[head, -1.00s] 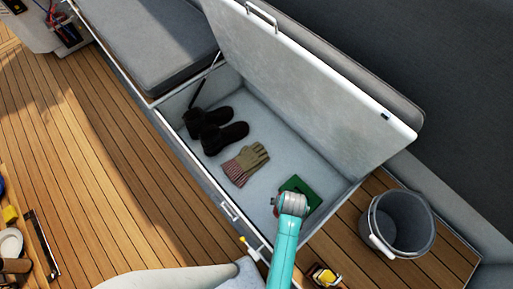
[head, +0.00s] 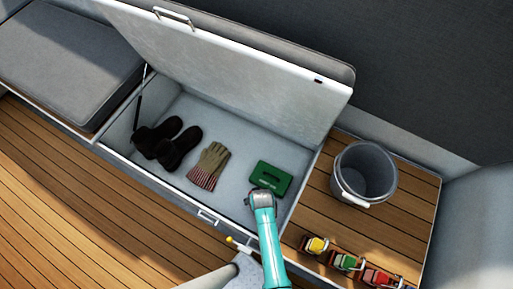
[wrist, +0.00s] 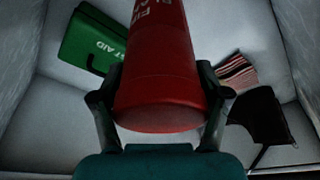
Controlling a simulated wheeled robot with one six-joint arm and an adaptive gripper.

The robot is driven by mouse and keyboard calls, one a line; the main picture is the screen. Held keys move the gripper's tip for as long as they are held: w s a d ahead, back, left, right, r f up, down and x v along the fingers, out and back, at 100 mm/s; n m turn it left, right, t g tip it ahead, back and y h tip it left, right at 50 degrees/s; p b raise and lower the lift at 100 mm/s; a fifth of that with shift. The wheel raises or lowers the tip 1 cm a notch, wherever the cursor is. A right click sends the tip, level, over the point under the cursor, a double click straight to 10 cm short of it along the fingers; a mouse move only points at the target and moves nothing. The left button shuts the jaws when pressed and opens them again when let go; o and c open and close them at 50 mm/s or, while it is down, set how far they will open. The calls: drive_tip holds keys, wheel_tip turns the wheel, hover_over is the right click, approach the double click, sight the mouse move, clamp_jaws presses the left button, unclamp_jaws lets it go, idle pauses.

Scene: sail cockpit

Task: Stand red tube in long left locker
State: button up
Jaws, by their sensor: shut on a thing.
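The red tube (wrist: 165,60), with white lettering, is in my gripper (wrist: 160,78), one finger on each side, in the wrist view. My gripper is shut on it. In the head view my arm reaches over the front right part of the open locker (head: 232,122); my gripper and the tube are hidden there. The wrist view looks down into the locker, and its pale floor (wrist: 55,120) shows around the tube. I cannot tell whether the tube touches the floor.
In the locker are a green first aid box (head: 270,178) near my arm, gloves (head: 209,166) and dark boots (head: 168,142). The lid (head: 235,65) stands open behind. A grey bucket (head: 364,175) and several coloured items (head: 345,262) are on the right deck. Bare floor shows between gloves and box.

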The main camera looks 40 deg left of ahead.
drive_tip(key=shift+f, duration=0.7)
drive_tip(key=o, duration=1.8)
drive_tip(key=v, duration=1.2)
drive_tip(key=shift+a, duration=0.1)
